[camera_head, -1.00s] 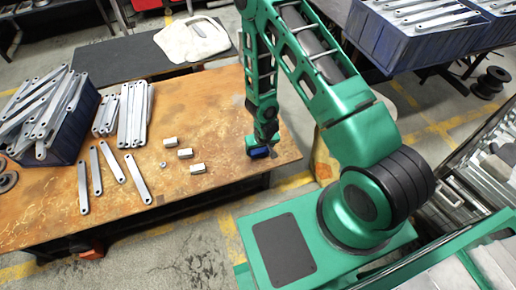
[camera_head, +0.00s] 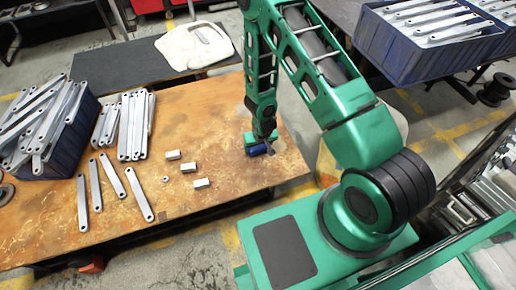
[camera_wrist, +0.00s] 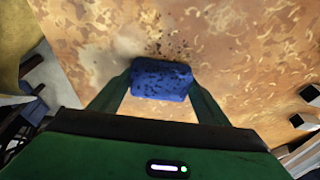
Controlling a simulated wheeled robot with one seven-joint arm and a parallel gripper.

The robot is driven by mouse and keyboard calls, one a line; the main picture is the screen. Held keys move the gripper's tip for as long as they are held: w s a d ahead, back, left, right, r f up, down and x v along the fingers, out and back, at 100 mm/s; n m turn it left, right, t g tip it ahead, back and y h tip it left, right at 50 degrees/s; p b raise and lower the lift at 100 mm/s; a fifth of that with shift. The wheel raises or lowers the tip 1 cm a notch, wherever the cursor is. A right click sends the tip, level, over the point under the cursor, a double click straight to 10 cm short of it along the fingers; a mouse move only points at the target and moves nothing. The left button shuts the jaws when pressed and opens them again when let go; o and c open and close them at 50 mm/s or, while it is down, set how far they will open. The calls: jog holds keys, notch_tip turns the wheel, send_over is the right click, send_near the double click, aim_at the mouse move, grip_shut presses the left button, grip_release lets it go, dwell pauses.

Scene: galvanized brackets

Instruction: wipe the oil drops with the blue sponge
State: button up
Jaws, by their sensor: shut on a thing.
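The blue sponge (camera_wrist: 162,79) is held between the two fingers of my gripper (camera_wrist: 160,88) in the wrist view, with dark specks on its face. In the head view my gripper (camera_head: 262,148) is low at the right end of the rusty table (camera_head: 228,118), and the sponge (camera_head: 257,150) shows as a small blue block at its tip. Small dark oil drops (camera_wrist: 165,50) lie on the tabletop just beyond the sponge. I cannot tell whether the sponge touches the table.
Several metal blocks (camera_head: 188,168) lie left of my gripper. Flat galvanized brackets (camera_head: 138,194) and a blue crate (camera_head: 72,145) of brackets are farther left. A dark bench (camera_head: 120,62) with a pale cloth (camera_head: 195,46) stands behind. The table's right edge is close to my gripper.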

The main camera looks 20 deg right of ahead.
jog(key=shift+w+f, duration=0.1)
jog(key=shift+w, duration=0.3)
jog(key=shift+w+r, duration=0.15)
jog(key=shift+r, duration=3.7)
jog(key=shift+w+r, duration=0.1)
